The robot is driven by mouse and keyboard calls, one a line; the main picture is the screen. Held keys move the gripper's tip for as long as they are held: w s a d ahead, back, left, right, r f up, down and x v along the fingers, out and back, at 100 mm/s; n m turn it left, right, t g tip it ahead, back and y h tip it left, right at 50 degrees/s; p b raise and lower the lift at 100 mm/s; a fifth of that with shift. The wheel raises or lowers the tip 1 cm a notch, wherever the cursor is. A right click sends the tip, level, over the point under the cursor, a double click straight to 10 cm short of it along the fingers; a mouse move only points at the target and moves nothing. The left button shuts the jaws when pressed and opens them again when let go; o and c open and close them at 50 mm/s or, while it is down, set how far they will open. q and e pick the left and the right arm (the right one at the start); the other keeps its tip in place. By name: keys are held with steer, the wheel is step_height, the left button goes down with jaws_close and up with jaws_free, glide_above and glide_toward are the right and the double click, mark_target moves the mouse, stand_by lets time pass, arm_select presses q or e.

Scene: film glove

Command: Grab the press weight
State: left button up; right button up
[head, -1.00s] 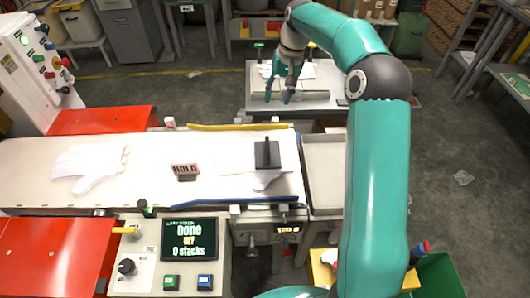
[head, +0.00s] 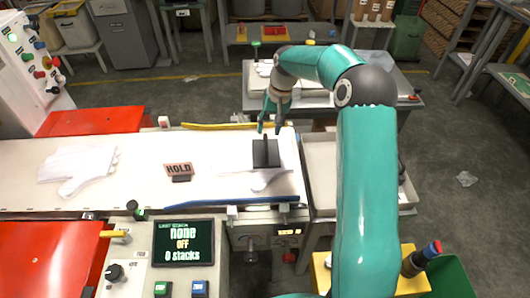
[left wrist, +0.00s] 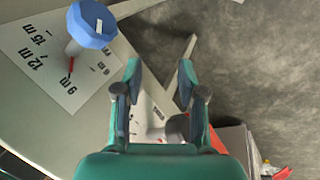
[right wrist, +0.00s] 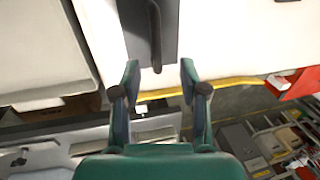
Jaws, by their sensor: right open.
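The press weight (head: 266,152), a dark grey plate with an upright black handle, stands on the white belt over the cuff end of a white glove (head: 264,178). It also shows in the right wrist view (right wrist: 172,28), with its handle just beyond the fingertips. My right gripper (head: 270,130) is open and empty, just behind and above the weight, and seems apart from it. Its fingers show spread in the right wrist view (right wrist: 159,70). My left gripper is outside the head view; in the left wrist view (left wrist: 157,74) it is open and empty.
A HOLD sign (head: 178,169) and another white glove (head: 75,168) are on the belt left of the weight. A yellow strip (head: 215,126) runs along the back edge, a blue one (head: 225,200) along the front. A grey tray (head: 318,150) adjoins the right end.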

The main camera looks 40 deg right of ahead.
mark_target(266, 141)
steer(key=f, duration=0.2)
steer(key=shift+w+a+f, duration=0.15)
steer(key=shift+a+f, duration=0.05)
steer(key=shift+f, duration=0.15)
steer(key=shift+f+p, duration=0.35)
steer(key=shift+f, duration=0.15)
steer(key=f, duration=0.2)
steer(key=f+p, duration=0.1)
steer(key=f, duration=0.1)
steer(key=shift+w+a+f, duration=0.1)
steer(key=shift+w+a, duration=0.05)
steer(key=shift+w, duration=0.15)
steer(key=shift+c, duration=0.3)
jaws_close()
